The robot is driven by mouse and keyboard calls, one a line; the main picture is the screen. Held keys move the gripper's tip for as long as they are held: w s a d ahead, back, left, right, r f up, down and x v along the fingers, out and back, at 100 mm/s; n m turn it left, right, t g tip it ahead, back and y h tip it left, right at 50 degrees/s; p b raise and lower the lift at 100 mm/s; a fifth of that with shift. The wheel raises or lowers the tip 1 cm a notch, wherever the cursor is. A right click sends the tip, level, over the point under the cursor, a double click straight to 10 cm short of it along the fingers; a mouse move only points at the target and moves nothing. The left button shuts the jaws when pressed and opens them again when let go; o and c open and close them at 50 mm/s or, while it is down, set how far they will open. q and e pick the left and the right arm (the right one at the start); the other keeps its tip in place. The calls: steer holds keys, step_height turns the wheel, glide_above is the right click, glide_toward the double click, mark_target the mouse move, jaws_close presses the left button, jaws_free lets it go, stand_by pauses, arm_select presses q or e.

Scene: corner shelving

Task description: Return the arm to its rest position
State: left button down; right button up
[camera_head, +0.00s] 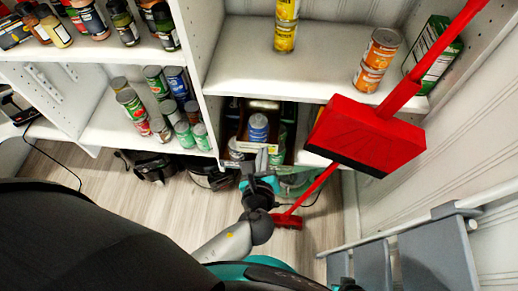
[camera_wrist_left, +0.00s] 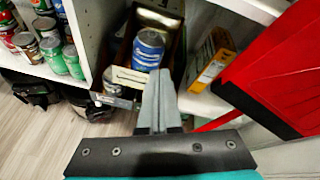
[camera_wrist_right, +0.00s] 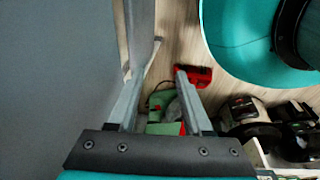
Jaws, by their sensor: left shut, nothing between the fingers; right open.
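My left gripper (camera_head: 262,160) reaches up from below toward the lower shelf, in front of a dark box (camera_head: 232,122) with cans in it. Its fingers (camera_wrist_left: 158,98) are shut together with nothing between them. A blue can (camera_wrist_left: 148,48) stands in the dark box just beyond the fingertips; the can (camera_head: 258,128) also shows in the head view. My right gripper (camera_wrist_right: 157,88) is open and empty in the right wrist view, low over the floor. It is hidden in the head view.
A large red dustpan or broom head (camera_head: 360,135) with a long handle is right of my left gripper. Cans (camera_head: 132,105) and bottles fill the left shelves. Grey panels (camera_head: 430,255) stand at lower right. Dark appliances (camera_head: 150,165) sit under the shelf. Wooden floor (camera_head: 120,205) is open at left.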

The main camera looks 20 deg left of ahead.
arm_select(q)
steer(key=s+a+f+n+g+h, duration=0.1)
steer(key=s+a+f+n+g, duration=0.15)
steer(key=s+f+n, duration=0.55)
steer(key=s+a+f+n+g+h, duration=0.15)
steer(key=s+f+g, duration=0.25)
steer(key=f, duration=0.8)
steer(key=s+a+f+n+g, duration=0.2)
steer(key=s+f+n, duration=0.3)
steer(key=s+n, duration=0.3)
steer(key=s+a+f+n+g, duration=0.3)
steer(key=s+f+n, duration=0.2)
steer(key=s+n, duration=0.4)
steer(key=shift+s+a, duration=0.25)
steer(key=shift+s, duration=0.45)
arm_select(e)
steer(key=s+f+g, duration=0.1)
steer(key=s+f, duration=0.2)
steer(key=s, duration=0.6)
steer(key=shift+a+f, duration=0.25)
steer(key=shift+f, duration=0.05)
